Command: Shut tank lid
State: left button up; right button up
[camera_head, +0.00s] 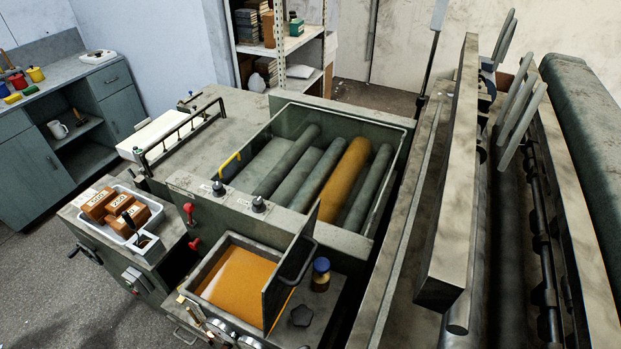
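The tank (208,273) is a grey open-topped box at the lower middle of the head view, with orange liquid (238,282) inside. Its lid (283,276) is a dark flat panel that stands up steeply along the tank's right side, so the tank is open. The lid hides part of the right rim. Neither of my grippers is in view, and nothing is seen touching the lid.
A small jar with a blue cap (321,274) stands just right of the lid. Behind the tank is a roller bed with one orange roller (345,180). Red knobs (189,212) and a white tray with orange blocks (157,214) are to the left. Large machine beams (452,190) fill the right.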

aim_at(290, 272)
jog(key=k, duration=0.4)
jog(key=i+j+z, duration=0.6)
jog(key=j, duration=0.25)
jog(key=i+j+z, duration=0.1)
jog(key=j+z, duration=0.2)
jog(key=j, duration=0.15)
jog(key=i+j+z, duration=0.1)
jog(key=j+z, duration=0.15)
jog(key=j, duration=0.3)
jog(key=i+j+z, duration=0.1)
jog(key=j+z, duration=0.2)
jog(key=j, duration=0.25)
jog(key=j+z, duration=0.3)
jog(key=j, duration=0.25)
